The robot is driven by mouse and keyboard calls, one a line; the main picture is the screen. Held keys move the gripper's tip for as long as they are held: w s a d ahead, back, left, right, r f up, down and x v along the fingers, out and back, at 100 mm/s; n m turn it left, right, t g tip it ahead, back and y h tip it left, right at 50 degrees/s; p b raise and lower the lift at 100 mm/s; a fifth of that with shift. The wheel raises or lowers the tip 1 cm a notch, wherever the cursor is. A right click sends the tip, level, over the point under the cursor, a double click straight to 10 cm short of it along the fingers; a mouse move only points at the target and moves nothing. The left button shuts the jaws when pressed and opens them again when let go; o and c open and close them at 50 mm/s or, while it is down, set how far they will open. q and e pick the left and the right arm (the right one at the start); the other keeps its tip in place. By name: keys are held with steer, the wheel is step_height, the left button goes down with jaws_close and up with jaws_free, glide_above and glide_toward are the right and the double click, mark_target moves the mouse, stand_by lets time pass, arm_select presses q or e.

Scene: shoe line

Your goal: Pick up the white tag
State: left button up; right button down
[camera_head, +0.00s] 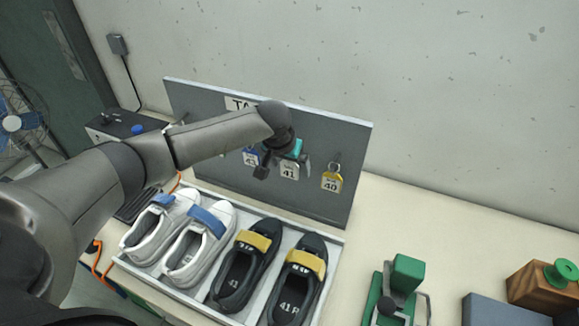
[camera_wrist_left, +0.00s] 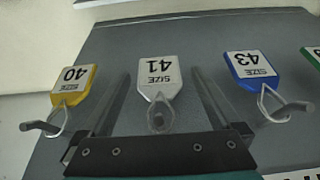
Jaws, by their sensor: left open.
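The white tag (camera_head: 289,172) marked 41 hangs on a grey upright board (camera_head: 350,140), between a blue tag (camera_head: 251,156) and a yellow tag (camera_head: 332,182). My left gripper (camera_head: 282,163) is at the board, just in front of the white tag, and partly covers it. In the left wrist view, the white tag (camera_wrist_left: 159,76) shows upside down between the two open fingers of my left gripper (camera_wrist_left: 161,78), with a gap on each side. Its hook (camera_wrist_left: 158,117) is close to the gripper body. My right gripper is out of view.
In the wrist view, the yellow tag (camera_wrist_left: 74,83) and blue tag (camera_wrist_left: 250,75) flank the fingers. Below the board, a tray (camera_head: 335,243) holds white and black shoes. A green device (camera_head: 405,273) and a wooden block (camera_head: 540,287) stand at right.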

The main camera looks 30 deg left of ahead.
arm_select(q)
steer(key=c, duration=1.4)
